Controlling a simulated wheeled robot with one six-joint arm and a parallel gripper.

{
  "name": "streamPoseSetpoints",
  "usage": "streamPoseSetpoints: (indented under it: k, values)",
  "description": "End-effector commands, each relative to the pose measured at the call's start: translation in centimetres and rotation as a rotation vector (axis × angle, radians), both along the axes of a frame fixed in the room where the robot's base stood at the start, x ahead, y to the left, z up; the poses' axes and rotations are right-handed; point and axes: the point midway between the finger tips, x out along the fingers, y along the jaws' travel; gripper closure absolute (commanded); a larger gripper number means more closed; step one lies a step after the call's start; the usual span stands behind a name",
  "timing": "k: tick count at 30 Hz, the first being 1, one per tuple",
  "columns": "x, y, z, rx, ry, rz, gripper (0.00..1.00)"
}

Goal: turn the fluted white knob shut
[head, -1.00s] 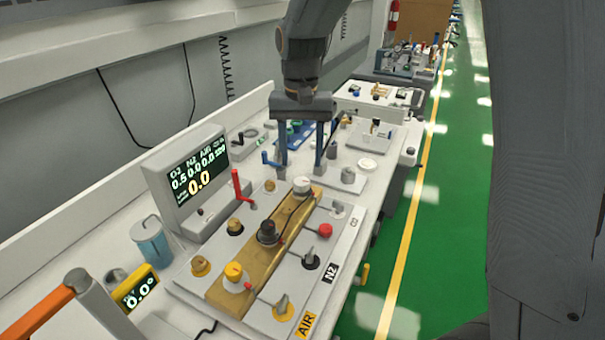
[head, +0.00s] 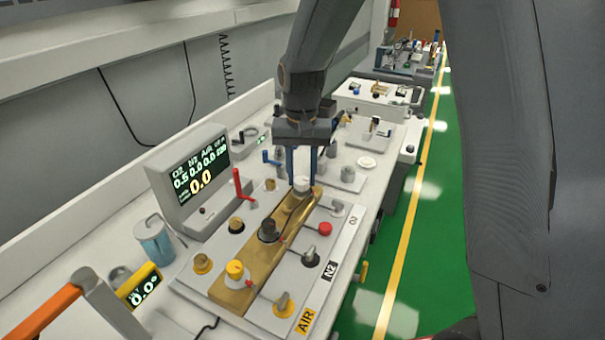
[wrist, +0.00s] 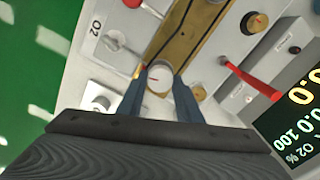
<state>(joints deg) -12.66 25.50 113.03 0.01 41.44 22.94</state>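The fluted white knob (head: 302,184) stands at the far end of the brass-coloured strip on the panel. In the wrist view the knob (wrist: 159,76) shows a small red mark on its pale top. My gripper (head: 302,180) points down over it, with one blue finger on each side. In the wrist view the fingers of my gripper (wrist: 159,84) lie close against both sides of the knob, with no clear gap. My gripper looks shut on the knob. The knob's lower side is partly hidden by the fingers in the head view.
A red lever (head: 241,186) stands to the left, near the display (head: 190,175). A black knob (head: 268,230) and a yellow-topped knob (head: 236,272) share the strip. A red knob (head: 325,229) and a grey toggle (head: 337,207) are to the right.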

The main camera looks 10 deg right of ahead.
Motion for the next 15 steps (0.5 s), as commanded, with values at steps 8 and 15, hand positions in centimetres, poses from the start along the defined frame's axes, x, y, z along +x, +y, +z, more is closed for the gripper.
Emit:
streamPoseSetpoints:
  k: [8,15]
  values:
    - [-0.05,-0.02,0.18,-0.001,0.001,-0.095,0.90]
    - [-0.05,-0.04,0.11,-0.001,0.002,-0.237,0.90]
